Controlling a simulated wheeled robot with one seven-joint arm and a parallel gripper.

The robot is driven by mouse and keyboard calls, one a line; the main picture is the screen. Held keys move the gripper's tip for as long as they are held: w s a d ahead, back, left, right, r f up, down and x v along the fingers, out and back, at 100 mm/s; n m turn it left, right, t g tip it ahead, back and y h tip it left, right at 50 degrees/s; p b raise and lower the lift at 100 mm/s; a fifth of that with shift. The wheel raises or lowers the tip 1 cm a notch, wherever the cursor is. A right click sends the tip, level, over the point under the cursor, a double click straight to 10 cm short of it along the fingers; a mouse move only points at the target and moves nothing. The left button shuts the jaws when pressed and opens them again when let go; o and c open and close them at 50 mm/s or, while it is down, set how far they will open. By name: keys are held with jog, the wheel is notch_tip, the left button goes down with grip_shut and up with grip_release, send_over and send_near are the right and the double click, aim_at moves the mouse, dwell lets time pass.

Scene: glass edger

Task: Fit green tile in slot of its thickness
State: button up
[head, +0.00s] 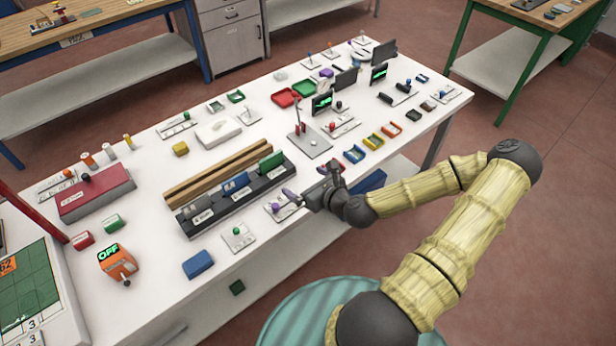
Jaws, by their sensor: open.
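A dark block with labelled slots (232,205) lies near the front edge of the white table. The green tile (271,161) stands upright at the right end of this block, apparently in its right slot; how deep it sits is too small to tell. A blue tile (236,183) stands in the middle part of the block. My gripper (313,181) is open and empty, just right of the block's right end and apart from the green tile, with its fingers spread.
Wooden rails (218,172) lie behind the block. A small plate with a purple knob (279,210) is close by my gripper. A plate with a green knob (238,237) and a blue block (198,264) lie in front. Small trays and stands crowd the right side.

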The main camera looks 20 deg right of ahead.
jog(key=shift+s+r+p, duration=0.35)
jog(key=shift+s+p, duration=0.25)
jog(key=shift+p, duration=1.15)
jog(key=shift+f, duration=0.15)
jog(key=shift+s+a, duration=0.1)
jog(key=shift+a, duration=0.05)
jog(key=s+a+f+n+g, duration=0.15)
jog(key=s+n+g, duration=0.25)
jog(key=n, duration=0.5)
jog(key=s+a+n+g, duration=0.25)
jog(key=n+g, duration=0.25)
jog(key=n, duration=0.4)
jog(key=s+r+n+h, duration=0.2)
jog(key=s+r+n, duration=0.1)
jog(key=r+n, duration=0.4)
jog(key=s+a+r+n+g+h, duration=0.1)
jog(key=s+r+n+h, duration=0.1)
jog(key=r+n, duration=0.5)
jog(key=v, duration=0.5)
jog(key=shift+w+a, duration=0.2)
jog(key=shift+a, duration=0.1)
